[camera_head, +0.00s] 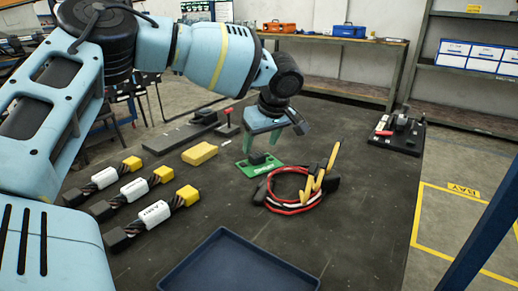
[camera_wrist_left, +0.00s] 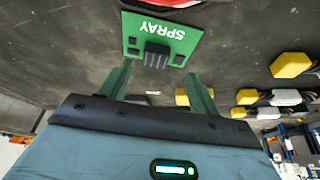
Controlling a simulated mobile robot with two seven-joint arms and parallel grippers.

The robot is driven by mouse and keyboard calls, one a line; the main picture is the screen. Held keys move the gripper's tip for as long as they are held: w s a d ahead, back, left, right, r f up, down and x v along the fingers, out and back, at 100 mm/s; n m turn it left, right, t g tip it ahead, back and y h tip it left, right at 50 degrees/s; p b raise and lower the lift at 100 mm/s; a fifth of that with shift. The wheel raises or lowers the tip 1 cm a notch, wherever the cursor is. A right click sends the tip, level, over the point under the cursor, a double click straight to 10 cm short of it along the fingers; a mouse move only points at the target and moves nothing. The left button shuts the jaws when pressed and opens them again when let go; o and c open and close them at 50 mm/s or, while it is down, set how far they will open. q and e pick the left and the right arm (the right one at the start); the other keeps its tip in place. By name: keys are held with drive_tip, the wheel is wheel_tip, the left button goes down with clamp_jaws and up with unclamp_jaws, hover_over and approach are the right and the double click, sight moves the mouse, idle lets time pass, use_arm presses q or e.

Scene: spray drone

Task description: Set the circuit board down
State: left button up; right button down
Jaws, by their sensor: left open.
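The circuit board (camera_head: 262,168) is green with white lettering and a black finned block. It appears to lie flat on the dark table (camera_head: 345,225), beside the cable coil. In the left wrist view the board (camera_wrist_left: 184,48) reads "SPRAY" upside down. My left gripper (camera_head: 262,144) is open, with its green fingers pointing down just over the far side of the board. In the left wrist view the fingers (camera_wrist_left: 158,72) stand apart, with the black block between their tips and no grip on it. My right gripper is not in view.
A red and black cable coil (camera_head: 290,207) with yellow-handled parts lies right of the board. A yellow block (camera_head: 199,153) and several cable connectors (camera_head: 150,214) lie to the left. A blue tray (camera_head: 235,262) is at the front.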

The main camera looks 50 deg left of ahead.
sight(259, 156)
use_arm(q)
drive_tip(key=x, duration=0.1)
drive_tip(key=b+x, duration=0.1)
drive_tip(key=x, duration=0.2)
drive_tip(key=shift+w+d+b, duration=0.2)
drive_tip(key=shift+w+b, duration=0.1)
drive_tip(key=shift+w, duration=0.05)
drive_tip(key=shift+a+f, duration=0.25)
drive_tip(key=shift+f, duration=0.25)
drive_tip(key=shift+r, duration=0.1)
drive_tip(key=c, duration=1.2)
